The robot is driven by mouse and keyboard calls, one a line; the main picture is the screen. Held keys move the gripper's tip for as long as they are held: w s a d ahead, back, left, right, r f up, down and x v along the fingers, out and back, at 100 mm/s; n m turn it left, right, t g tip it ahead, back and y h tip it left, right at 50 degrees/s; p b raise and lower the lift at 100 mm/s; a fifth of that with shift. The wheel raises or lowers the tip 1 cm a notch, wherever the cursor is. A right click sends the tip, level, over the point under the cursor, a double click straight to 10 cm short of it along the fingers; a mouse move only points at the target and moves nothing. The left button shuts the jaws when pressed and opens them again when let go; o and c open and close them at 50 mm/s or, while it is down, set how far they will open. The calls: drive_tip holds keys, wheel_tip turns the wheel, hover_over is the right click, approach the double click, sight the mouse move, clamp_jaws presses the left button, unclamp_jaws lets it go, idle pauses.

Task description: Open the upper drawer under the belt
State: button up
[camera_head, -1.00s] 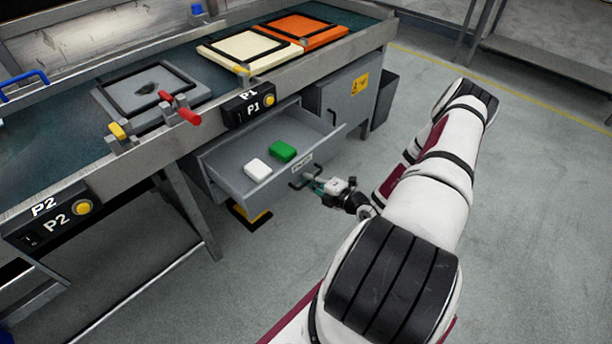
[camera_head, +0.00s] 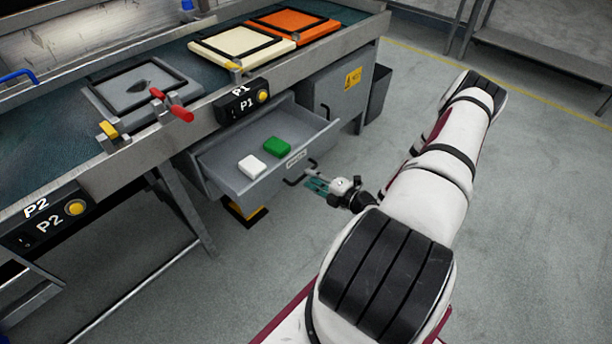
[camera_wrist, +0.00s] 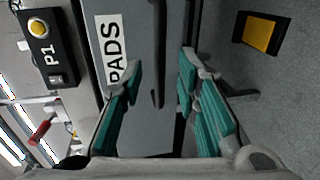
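The upper drawer (camera_head: 232,186) under the belt stands pulled out, with a white block (camera_head: 252,167) and a green block (camera_head: 277,147) inside. In the wrist view its front (camera_wrist: 140,45) carries a label reading "PADS". The dark bar handle (camera_head: 300,176) sits on the drawer front; it also shows in the wrist view (camera_wrist: 157,60). My gripper (camera_head: 318,185) is just in front of the handle, apart from it in the head view. In the wrist view my gripper (camera_wrist: 160,90) has its teal-padded fingers spread wide, with nothing held between them.
The belt (camera_head: 60,150) runs above the drawer, with grey, cream and orange frames on it. The P1 button box (camera_head: 242,102) hangs above the drawer. A closed cabinet (camera_head: 335,90) is to the right.

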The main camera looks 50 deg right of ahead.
drive_tip(key=v, duration=0.8)
drive_tip(key=shift+s, duration=0.2)
